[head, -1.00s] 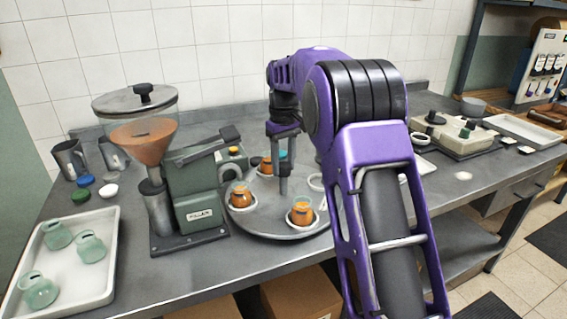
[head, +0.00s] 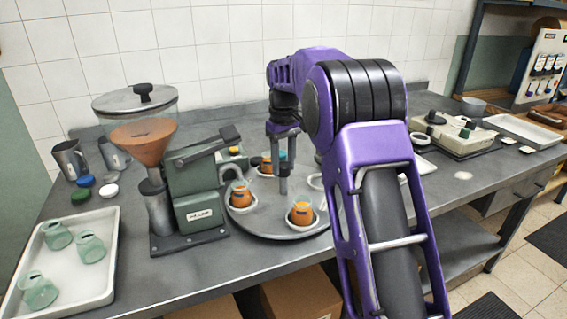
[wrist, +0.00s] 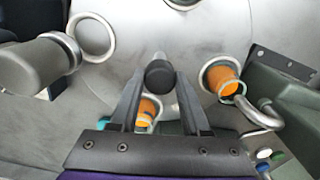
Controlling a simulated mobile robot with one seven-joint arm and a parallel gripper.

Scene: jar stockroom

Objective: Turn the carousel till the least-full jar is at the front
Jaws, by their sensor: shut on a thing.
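The round grey carousel (head: 262,222) stands on the bench with its jars in ring holders. A jar with orange contents (head: 301,213) is at the front, one (head: 240,195) is at the left, and another (head: 266,165) is further back. Clear glass shows above the contents of the front and left jars, but exact levels are hard to compare. My gripper (wrist: 160,78) is shut on the dark round knob (wrist: 159,73) at the carousel's middle. In the wrist view an empty ring (wrist: 78,37) shows at upper left. My arm hides the carousel's right side in the head view.
A green filling machine (head: 190,180) with a hopper stands close to the carousel's left. A white tray (head: 100,285) of pale green jars is at far left. A weighing device (head: 455,135) is at right.

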